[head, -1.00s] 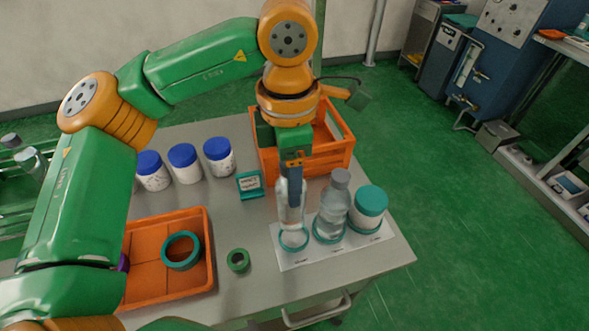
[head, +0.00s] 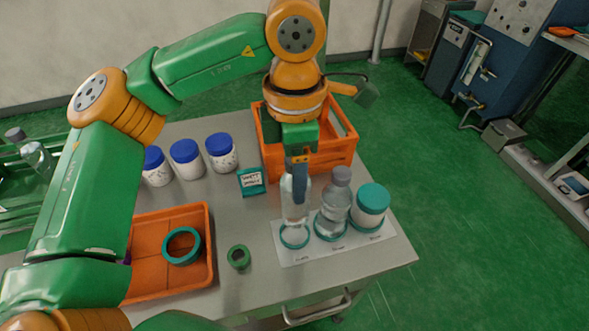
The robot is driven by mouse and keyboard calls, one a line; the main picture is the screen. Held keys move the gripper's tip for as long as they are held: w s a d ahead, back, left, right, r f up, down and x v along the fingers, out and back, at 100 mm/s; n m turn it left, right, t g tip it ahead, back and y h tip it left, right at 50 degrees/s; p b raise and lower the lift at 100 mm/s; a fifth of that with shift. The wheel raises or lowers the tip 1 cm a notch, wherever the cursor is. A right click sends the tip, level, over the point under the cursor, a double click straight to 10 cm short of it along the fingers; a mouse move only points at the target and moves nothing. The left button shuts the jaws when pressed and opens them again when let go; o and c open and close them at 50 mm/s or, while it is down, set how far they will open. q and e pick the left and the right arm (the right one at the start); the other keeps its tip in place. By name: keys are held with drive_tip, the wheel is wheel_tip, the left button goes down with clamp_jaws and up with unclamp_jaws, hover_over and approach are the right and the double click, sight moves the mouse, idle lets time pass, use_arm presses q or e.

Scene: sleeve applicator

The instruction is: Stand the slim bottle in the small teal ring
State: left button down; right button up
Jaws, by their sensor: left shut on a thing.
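The slim clear bottle (head: 289,211) stands upright in my left gripper (head: 299,193), whose jaws are shut on its upper part from above. The small teal ring (head: 295,245) is the leftmost ring on the white labelled mat (head: 299,259). The bottle's base is at this ring; I cannot tell whether it rests on the mat or is slightly above it. My right gripper is not in view.
A wider clear bottle (head: 334,207) and a white jar with a teal lid (head: 370,205) stand in rings close to the right. An orange crate (head: 345,153) is behind. Blue-lidded jars (head: 187,163), a teal sign (head: 251,182), a green ring (head: 238,257) and an orange tray (head: 150,260) are left.

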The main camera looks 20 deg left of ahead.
use_arm(q)
drive_tip(key=shift+s, duration=0.1)
idle(0.5)
drive_tip(key=shift+f+b, duration=3.3)
drive_tip(key=shift+f, duration=0.3)
drive_tip(key=shift+c, duration=0.2)
unclamp_jaws()
drive_tip(key=shift+o, duration=0.2)
drive_tip(key=shift+r, duration=0.15)
